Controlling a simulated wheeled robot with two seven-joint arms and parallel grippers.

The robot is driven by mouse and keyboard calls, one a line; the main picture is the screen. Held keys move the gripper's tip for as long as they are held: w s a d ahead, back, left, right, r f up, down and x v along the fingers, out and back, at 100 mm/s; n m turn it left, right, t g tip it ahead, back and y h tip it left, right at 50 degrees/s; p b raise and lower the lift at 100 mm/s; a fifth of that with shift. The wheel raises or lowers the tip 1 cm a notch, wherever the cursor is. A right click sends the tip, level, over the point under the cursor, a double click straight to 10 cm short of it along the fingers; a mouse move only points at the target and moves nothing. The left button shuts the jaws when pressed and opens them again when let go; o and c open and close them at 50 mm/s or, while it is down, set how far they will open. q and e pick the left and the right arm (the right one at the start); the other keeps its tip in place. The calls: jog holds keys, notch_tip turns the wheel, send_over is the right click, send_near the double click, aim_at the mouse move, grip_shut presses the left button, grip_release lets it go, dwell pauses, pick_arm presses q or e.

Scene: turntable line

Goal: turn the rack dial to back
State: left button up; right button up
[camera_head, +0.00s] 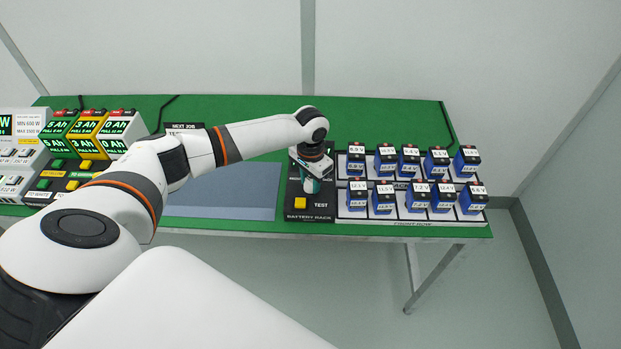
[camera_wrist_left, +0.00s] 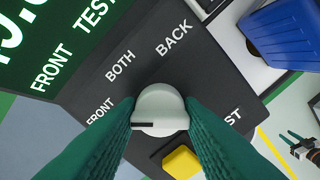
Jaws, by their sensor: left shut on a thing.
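The rack dial (camera_wrist_left: 160,106) is a round white knob with a dark pointer mark, on a dark panel (camera_wrist_left: 165,70) in the left wrist view. The words FRONT, BOTH and BACK are printed around it. The mark lies on the knob's left side, roughly toward FRONT. My left gripper (camera_wrist_left: 160,122) has its green fingers on both sides of the knob and is shut on it. In the head view the left gripper (camera_head: 312,184) points down over the BATTERY RACK panel (camera_head: 322,212), hiding most of the dial.
A yellow TEST button (camera_head: 300,203) sits just in front of the dial. The battery rack (camera_head: 400,215), with two rows of blue batteries, stands to the right. A grey-blue mat (camera_head: 230,195) lies to the left.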

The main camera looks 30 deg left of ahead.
pick_arm(q)
jog(key=m+p, duration=0.1)
jog(key=m, duration=0.1)
jog(key=m+p, duration=0.1)
jog(key=shift+r+m, duration=0.2)
jog(key=shift+m, duration=0.2)
jog(key=m+p, duration=0.1)
jog(key=m, duration=0.3)
jog(key=shift+f+m+p, duration=0.1)
jog(key=shift+m+p, duration=0.2)
jog(key=shift+p, duration=0.05)
jog(key=m, duration=1)
jog(key=shift+m, duration=0.5)
jog(key=o, duration=1)
